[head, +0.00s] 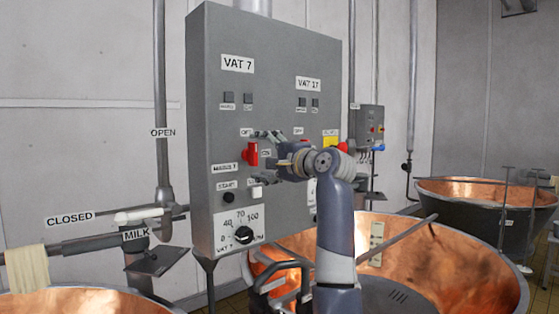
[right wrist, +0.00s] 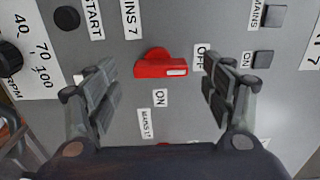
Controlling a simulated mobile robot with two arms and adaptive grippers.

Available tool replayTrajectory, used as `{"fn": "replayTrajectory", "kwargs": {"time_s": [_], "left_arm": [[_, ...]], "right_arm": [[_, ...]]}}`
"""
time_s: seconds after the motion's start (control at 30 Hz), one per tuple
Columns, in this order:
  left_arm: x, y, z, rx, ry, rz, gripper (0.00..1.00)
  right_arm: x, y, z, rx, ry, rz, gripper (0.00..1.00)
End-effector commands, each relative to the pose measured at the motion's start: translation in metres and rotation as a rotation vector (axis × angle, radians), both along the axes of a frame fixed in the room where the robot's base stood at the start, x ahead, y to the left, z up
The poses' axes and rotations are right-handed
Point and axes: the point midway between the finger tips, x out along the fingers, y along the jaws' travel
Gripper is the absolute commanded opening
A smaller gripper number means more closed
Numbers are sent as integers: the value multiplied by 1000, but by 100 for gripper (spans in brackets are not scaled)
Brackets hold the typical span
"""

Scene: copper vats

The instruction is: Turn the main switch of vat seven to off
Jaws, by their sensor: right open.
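The grey panel (head: 275,40) carries a VAT 7 label on its left half. The red main switch of vat seven (head: 251,154) sits below an OFF label, above the MAINS 7 label. In the right wrist view the red switch (right wrist: 160,68) lies lengthwise, its white-marked end toward the OFF label (right wrist: 201,57); the ON label (right wrist: 160,97) is to its side. My right gripper (head: 265,157) is in front of the panel. In the right wrist view its open fingers (right wrist: 158,72) are on either side of the switch, with gaps between. My left gripper is out of view.
A second red switch by the MAINS 17 label (right wrist: 147,123) is mostly hidden. A black START button (head: 228,197) and RPM dial (head: 243,235) are lower on the panel. Copper vats (head: 440,270) stand below and right. A milk pipe (head: 85,242) is at left.

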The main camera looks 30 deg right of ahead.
Motion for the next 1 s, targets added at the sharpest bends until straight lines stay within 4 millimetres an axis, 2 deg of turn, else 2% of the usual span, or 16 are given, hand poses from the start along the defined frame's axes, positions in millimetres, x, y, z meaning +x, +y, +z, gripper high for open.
{"fn": "replayTrajectory", "kwargs": {"time_s": [0.3,0.5,0.67,1.0], "left_arm": [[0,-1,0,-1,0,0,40],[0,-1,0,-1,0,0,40],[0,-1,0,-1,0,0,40],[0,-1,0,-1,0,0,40]], "right_arm": [[-60,-10,-1,-1,0,-3,75],[-87,-13,-1,-1,1,-1,75],[-94,-13,-1,0,3,-1,75],[-95,-13,-1,-1,2,0,75]]}}
